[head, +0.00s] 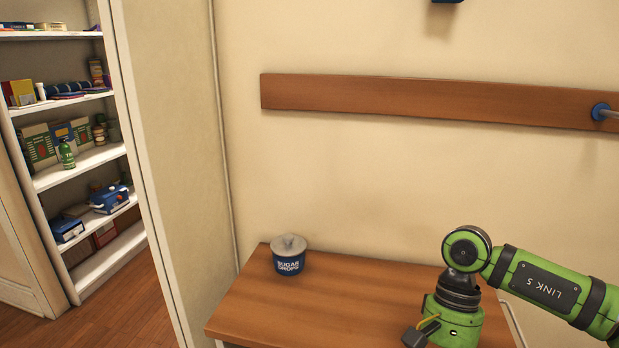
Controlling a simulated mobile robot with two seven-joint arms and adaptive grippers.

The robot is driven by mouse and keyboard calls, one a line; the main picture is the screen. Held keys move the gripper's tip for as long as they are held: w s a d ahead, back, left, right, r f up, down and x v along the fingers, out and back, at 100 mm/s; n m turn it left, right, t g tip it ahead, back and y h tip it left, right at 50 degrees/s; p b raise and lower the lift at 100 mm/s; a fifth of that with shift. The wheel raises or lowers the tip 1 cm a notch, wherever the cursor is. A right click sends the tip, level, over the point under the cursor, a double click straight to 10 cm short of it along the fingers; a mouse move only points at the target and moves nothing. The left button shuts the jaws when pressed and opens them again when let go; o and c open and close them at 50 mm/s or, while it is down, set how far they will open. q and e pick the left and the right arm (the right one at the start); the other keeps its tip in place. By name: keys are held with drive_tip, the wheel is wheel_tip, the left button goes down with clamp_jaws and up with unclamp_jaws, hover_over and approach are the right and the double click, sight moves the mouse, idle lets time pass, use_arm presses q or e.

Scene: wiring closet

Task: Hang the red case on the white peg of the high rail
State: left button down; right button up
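The red case is not in view. A brown wooden rail (420,98) runs along the wall, with a blue round mount (601,111) and a grey rod at its right end. I see no white peg on the visible part of it. I cannot tell whether this is the high rail. My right gripper (416,337) shows only in part at the bottom edge, over the wooden table; its fingertips are mostly cut off, so its opening and any held thing are hidden. My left gripper is out of view.
A wooden table (340,300) stands against the wall, with a lidded blue sugar drops jar (289,258) at its back left. A blue object (447,2) is cut off at the top edge. Stocked white shelves (85,170) stand at left behind a wall edge. The table's middle looks clear.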

drive_tip(key=n, duration=0.1)
drive_tip(key=s+a+n+h, duration=0.1)
drive_tip(key=n, duration=0.1)
drive_tip(key=f+n, duration=0.1)
drive_tip(key=shift+s+a+n+h, duration=0.2)
drive_tip(key=shift+s+n+h, duration=0.1)
drive_tip(key=shift+n+h, duration=0.1)
drive_tip(key=shift+d, duration=0.1)
